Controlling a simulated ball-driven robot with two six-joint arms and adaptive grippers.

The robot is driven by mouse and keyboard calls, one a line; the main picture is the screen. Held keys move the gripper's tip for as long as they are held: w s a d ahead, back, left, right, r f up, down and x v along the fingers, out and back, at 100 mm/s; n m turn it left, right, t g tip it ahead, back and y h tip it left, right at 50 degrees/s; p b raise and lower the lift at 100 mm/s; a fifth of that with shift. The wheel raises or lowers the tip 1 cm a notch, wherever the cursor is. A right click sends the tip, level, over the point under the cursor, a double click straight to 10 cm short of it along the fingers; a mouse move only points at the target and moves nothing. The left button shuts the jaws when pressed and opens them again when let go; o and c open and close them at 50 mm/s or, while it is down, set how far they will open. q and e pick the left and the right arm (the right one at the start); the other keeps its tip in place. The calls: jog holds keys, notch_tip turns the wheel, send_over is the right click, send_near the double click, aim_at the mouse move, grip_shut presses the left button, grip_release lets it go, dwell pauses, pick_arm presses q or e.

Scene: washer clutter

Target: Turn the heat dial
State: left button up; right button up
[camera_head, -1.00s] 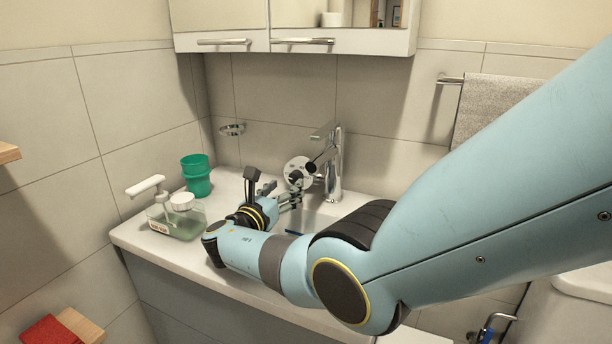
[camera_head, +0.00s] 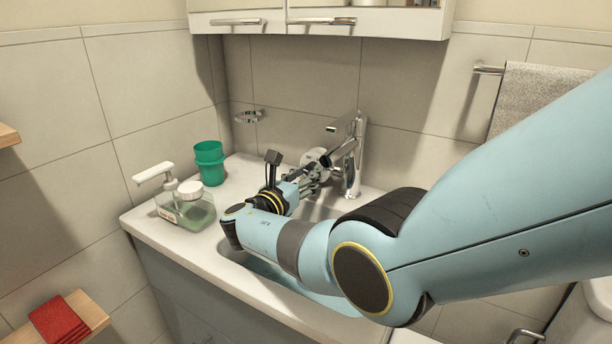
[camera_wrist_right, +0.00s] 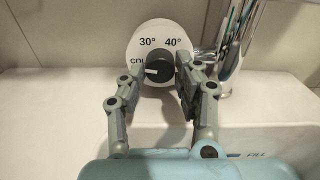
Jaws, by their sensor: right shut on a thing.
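The heat dial (camera_head: 313,155) is a round white plate beside the faucet. In the right wrist view its face (camera_wrist_right: 146,28) reads 30°, 40° and a partly covered "COL…" at the left. Its black knob (camera_wrist_right: 158,72) has a white pointer mark aimed left, toward that label. My right gripper (camera_head: 318,170) reaches over the basin to the dial. In the right wrist view its two fingers (camera_wrist_right: 160,75) are on either side of the knob, shut on it. The fingers hide parts of the knob and the plate. My left gripper is not in view.
The chrome faucet (camera_head: 353,160) stands just right of the dial. A cabinet (camera_head: 400,22) hangs above. A towel (camera_head: 535,95) hangs at right.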

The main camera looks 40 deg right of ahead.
grip_shut()
jog(key=shift+f+m, duration=0.1)
jog(key=shift+m, duration=0.2)
jog(key=m+b, duration=0.2)
jog(key=m, duration=0.1)
jog(key=shift+f+b, duration=0.1)
jog(key=shift+b, duration=0.25)
jog(key=shift+m+b, duration=1.15)
jog(key=shift+m, duration=0.55)
jog(key=o, duration=0.8)
grip_release()
jog(key=shift+r, duration=0.2)
